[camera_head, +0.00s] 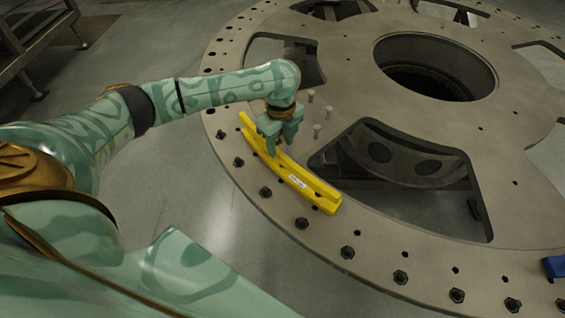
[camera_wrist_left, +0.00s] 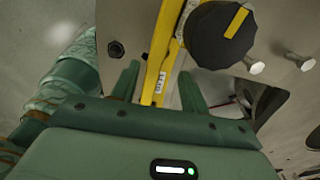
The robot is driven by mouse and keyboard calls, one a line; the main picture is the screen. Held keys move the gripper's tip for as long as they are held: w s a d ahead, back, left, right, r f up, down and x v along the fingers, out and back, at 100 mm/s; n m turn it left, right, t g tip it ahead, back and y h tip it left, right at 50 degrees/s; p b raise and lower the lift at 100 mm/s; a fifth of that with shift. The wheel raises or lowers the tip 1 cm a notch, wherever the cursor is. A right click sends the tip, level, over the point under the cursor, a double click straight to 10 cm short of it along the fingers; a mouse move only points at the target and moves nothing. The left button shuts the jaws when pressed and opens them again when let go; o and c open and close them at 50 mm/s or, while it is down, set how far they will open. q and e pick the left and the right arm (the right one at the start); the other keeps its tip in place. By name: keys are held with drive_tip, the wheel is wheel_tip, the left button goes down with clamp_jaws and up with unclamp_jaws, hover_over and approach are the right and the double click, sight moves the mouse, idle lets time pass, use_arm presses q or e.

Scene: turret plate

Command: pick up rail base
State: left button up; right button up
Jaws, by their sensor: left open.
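The rail base (camera_head: 318,194) is a long, slightly curved yellow bar with a small white label, lying along the rim of the turret plate (camera_head: 350,240). My left gripper (camera_head: 276,146) is over the middle of the bar, pointing down, and hides part of it. In the left wrist view the yellow bar (camera_wrist_left: 160,65) runs between the two spread green fingers (camera_wrist_left: 159,76). The fingers are open; I cannot tell whether they touch it. My right gripper is not in view.
A black knob with a yellow mark (camera_wrist_left: 222,35) shows beside the bar in the wrist view. Pale pegs (camera_head: 317,131) stand on the plate near the gripper. Bolts (camera_head: 347,252) line the rim. A large cut-out opens to the right. A blue part (camera_head: 554,266) is at the right edge.

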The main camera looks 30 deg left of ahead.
sight(281, 152)
use_arm(q)
drive_tip(key=f, duration=0.2)
drive_tip(key=f+b, duration=0.1)
drive_tip(key=f, duration=0.1)
drive_tip(key=s+f+b, duration=0.1)
drive_tip(key=f, duration=0.1)
drive_tip(key=shift+d, duration=0.25)
drive_tip(key=shift+r, duration=0.1)
clamp_jaws()
idle(0.6)
drive_tip(key=shift+w, duration=0.15)
idle(0.4)
